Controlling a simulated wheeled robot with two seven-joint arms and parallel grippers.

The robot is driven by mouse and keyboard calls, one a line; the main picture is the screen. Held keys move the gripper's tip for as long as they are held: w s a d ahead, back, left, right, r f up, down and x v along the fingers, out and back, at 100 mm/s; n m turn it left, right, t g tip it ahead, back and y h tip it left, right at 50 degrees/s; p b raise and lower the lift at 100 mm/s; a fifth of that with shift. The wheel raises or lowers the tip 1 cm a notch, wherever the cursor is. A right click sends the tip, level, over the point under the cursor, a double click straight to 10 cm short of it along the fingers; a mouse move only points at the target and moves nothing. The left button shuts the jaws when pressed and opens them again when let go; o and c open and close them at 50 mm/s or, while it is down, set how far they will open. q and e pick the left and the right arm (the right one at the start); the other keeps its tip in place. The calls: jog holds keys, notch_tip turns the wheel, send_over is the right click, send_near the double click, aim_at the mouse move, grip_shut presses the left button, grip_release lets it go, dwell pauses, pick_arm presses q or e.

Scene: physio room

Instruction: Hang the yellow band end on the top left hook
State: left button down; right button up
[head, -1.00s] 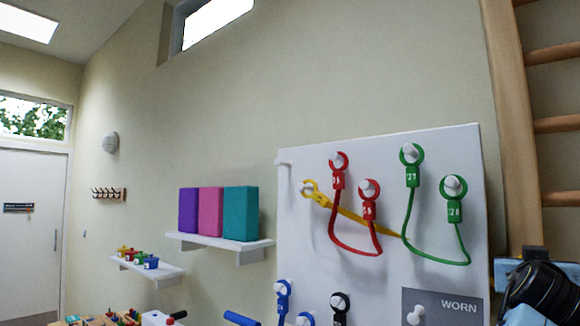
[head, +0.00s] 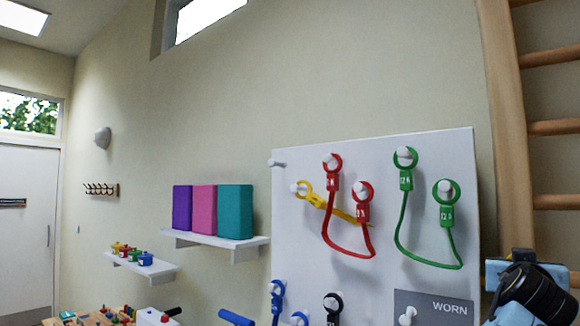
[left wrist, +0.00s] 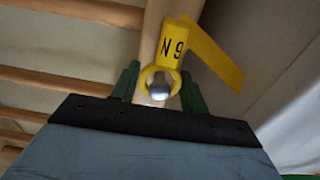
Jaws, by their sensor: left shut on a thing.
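My left gripper (left wrist: 158,92) is shut on a yellow band end (left wrist: 172,45) marked N 9. Its ring sits between the green fingers, and a shiny round knob shows through the ring. A strip of yellow band trails to the right in the left wrist view. In the head view the other yellow end (head: 312,198) hangs by its ring on a peg at the board's left, and its band runs right, behind the red band. The top left hook (head: 277,163) is bare. My right gripper is not seen.
The white board (head: 380,280) carries red (head: 333,180) and green (head: 404,178) bands, with blue and black ends lower down and a WORN panel. Wooden wall bars (head: 515,180) stand at right, behind a blue-and-black part of mine. A shelf with blocks (head: 235,212) is left.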

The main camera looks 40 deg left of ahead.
pick_arm(q)
jog(key=shift+w, duration=0.1)
jog(key=shift+f, duration=0.45)
dwell(0.4)
jog(key=c, duration=0.5)
grip_release()
jog(key=s+b, duration=0.3)
jog(key=s, duration=0.5)
jog(key=shift+b, duration=0.4)
